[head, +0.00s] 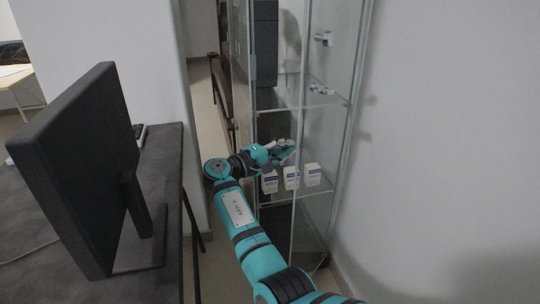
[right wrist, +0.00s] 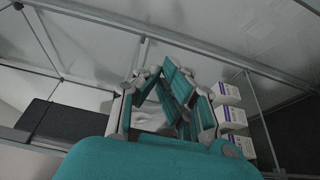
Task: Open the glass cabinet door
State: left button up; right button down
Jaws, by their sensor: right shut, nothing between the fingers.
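The glass cabinet (head: 345,110) stands against the wall right of centre, with clear panes and thin metal edges. I cannot tell which pane is the door or whether it is ajar. My right gripper (head: 284,152) is beside the cabinet's lower shelf, in front of the boxes in the picture. It is shut and empty. In the right wrist view its fingers (right wrist: 172,92) meet near the middle, with the cabinet's metal frame (right wrist: 135,32) behind. Whether the fingers touch the glass is unclear. My left gripper is not in view.
Three white-and-purple boxes (head: 312,175) stand on the lower shelf; they also show in the right wrist view (right wrist: 232,116). Small metal items (head: 322,89) are on the shelf above. A monitor (head: 85,170) stands on a dark desk (head: 165,165) at left. Floor shows between desk and cabinet.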

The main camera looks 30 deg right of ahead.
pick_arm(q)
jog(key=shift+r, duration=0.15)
pick_arm(e)
jog(key=shift+s+d, duration=0.35)
jog(key=shift+s, duration=0.6)
jog(key=shift+s+d, duration=0.3)
jog(key=shift+s, duration=0.6)
pick_arm(q)
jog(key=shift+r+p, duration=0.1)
jog(key=shift+p, duration=0.2)
